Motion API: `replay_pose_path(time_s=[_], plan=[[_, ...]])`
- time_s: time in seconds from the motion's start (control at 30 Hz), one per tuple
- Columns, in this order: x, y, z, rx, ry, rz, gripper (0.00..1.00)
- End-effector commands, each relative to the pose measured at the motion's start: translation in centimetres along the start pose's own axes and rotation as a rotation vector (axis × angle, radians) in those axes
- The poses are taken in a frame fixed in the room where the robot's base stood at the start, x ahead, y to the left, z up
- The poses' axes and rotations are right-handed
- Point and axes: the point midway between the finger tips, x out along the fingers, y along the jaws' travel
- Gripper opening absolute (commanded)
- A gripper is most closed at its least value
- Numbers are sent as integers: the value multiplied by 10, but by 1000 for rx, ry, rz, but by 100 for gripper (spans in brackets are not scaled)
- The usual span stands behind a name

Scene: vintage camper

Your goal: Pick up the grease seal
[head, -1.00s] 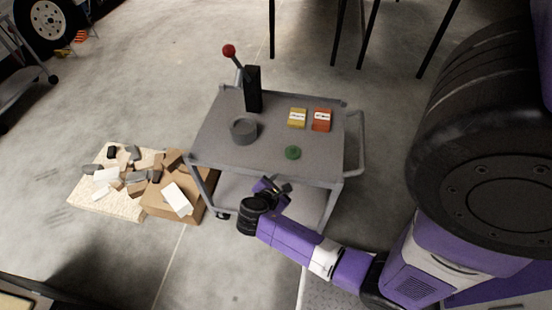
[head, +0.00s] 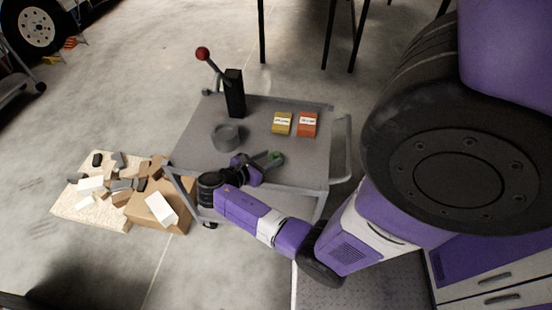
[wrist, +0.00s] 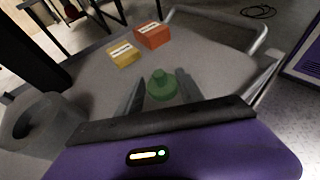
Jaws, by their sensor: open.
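The green round stepped part, which I take to be the grease seal (head: 276,158), lies on the top of the grey cart (head: 205,155), near its front edge. In the wrist view the green part (wrist: 161,86) sits between my two fingers. My gripper (head: 268,160) is open, with one finger on each side of it. I cannot tell whether either finger touches it. In the head view my gripper partly covers the green part.
A grey ring-shaped dish (head: 226,136) stands left of my gripper. Yellow (head: 282,123) and orange (head: 308,124) boxes lie behind it. A black post (head: 235,93) and a red-knobbed lever (head: 203,54) rise at the back left. The cart's handle (head: 345,150) is at right.

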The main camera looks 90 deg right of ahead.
Motion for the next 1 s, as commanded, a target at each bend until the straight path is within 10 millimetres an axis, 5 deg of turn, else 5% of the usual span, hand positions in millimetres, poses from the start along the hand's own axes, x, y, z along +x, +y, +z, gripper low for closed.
replay_pose_path(time_s=[0.33, 0.67, 0.9, 1.0], plan=[[45, 2, 0, 1, 1, -1, 44], [52, 2, 0, 0, 1, 2, 44], [52, 2, 0, 0, 1, 2, 0], [52, 2, 0, 0, 2, 2, 0]])
